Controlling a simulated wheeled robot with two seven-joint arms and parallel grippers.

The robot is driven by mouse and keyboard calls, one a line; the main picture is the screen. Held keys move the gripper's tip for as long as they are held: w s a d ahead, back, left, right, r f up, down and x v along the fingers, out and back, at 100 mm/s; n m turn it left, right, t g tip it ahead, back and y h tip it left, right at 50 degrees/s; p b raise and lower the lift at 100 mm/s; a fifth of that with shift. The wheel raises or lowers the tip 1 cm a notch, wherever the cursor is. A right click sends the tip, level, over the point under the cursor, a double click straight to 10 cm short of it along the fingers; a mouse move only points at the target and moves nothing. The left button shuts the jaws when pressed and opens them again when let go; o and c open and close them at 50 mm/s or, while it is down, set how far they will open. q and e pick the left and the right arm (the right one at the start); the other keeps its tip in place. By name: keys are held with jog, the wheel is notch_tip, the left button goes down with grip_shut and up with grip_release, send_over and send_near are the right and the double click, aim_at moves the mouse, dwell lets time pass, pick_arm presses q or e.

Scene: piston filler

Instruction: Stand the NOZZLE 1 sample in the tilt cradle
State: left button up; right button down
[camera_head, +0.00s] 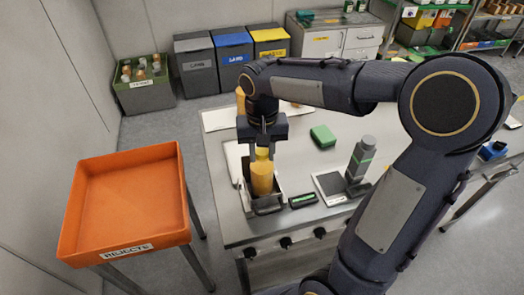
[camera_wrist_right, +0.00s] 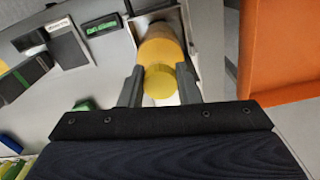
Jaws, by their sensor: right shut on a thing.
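An amber bottle with a yellow cap (camera_head: 262,179) stands upright within the walls of the metal tilt cradle (camera_head: 267,208) on the bench. Whether its base touches the cradle floor is hidden. My right gripper (camera_head: 263,152) points down from above and is shut on the bottle near its cap. In the right wrist view the bottle (camera_wrist_right: 161,47) lies between the two fingers of the gripper (camera_wrist_right: 160,88), with part of the cradle (camera_wrist_right: 189,30) behind it. I cannot read a NOZZLE 1 label. My left gripper is not in view.
A green block (camera_head: 323,136) lies behind. Another amber item (camera_head: 240,101) stands behind my arm. An orange rejects tray (camera_head: 125,205) is at left.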

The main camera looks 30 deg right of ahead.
jog(key=shift+f, duration=0.15)
jog(key=c, duration=1.1)
grip_release()
jog(key=shift+o, duration=0.2)
notch_tip(320, 180, up, 12)
jog(key=s+a+f+n+t+y, duration=0.1)
jog(key=s+a+f+t+y, duration=0.1)
jog(key=s+f, duration=0.3)
jog(key=s+a+f+n+t+y, duration=0.1)
jog(key=s+f, duration=0.4)
jog(key=s, duration=0.7)
jog(key=a+n+t, duration=0.1)
jog(key=t, duration=0.1)
jog(key=shift+f+t+y, duration=0.3)
jog(key=shift+y, duration=0.1)
jog(key=shift+a, duration=0.1)
